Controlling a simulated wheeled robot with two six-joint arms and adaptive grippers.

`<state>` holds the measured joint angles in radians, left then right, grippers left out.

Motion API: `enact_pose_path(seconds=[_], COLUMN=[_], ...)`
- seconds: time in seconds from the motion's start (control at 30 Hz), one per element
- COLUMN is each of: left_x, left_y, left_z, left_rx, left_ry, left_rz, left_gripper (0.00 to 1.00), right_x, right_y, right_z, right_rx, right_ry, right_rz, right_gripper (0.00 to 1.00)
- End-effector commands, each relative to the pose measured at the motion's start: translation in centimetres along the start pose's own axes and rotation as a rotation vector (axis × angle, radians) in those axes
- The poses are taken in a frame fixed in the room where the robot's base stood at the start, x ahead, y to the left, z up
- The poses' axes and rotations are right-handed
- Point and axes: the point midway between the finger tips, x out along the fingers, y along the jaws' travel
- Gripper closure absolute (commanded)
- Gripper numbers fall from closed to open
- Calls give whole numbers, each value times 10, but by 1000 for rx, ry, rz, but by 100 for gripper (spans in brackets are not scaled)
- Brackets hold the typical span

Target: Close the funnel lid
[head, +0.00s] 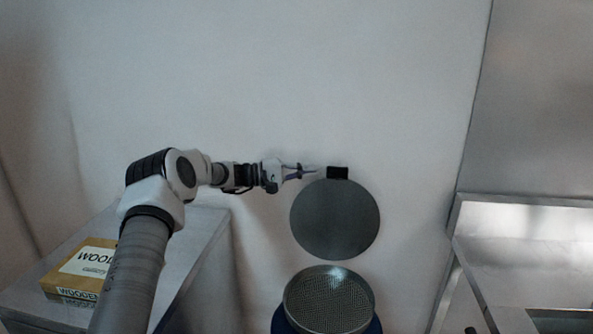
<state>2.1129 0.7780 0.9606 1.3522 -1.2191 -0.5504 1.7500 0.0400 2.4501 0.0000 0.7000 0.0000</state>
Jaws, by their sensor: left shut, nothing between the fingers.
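The funnel lid (335,220) is a round dark grey disc standing raised against the pale wall, with a black block (338,173) at its top edge. Below it is the round funnel (329,300) with a mesh inside and a light metal rim, on a dark blue container (281,323). The funnel's mouth is uncovered. My left gripper (312,172) reaches in from the left, shut and empty, at the upper left of the lid near the black block. I cannot tell whether it touches the lid. My right gripper is not in view.
A metal cabinet (205,226) stands at the left with a cardboard box (82,262) on it, under my left arm. A steel counter (530,235) with a steel back panel (540,100) is at the right. The wall above the lid is clear.

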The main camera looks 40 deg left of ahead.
Motion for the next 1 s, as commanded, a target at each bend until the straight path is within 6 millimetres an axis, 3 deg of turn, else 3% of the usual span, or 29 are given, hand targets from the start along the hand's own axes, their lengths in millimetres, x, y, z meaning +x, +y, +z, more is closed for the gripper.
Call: enact_pose_path(seconds=[0.17, 0.5, 1.0], left_x=[40, 24, 26], left_y=[1, 0, -4], left_z=[2, 39, 40], left_rx=[0, -2, 6], left_ry=[-4, -4, -8], left_rz=[-4, -3, -4], left_gripper=[100, 100, 100], right_x=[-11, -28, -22], right_y=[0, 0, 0], right_z=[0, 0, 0], right_rx=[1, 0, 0], right_ry=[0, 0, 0], right_rz=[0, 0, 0], right_gripper=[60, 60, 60])
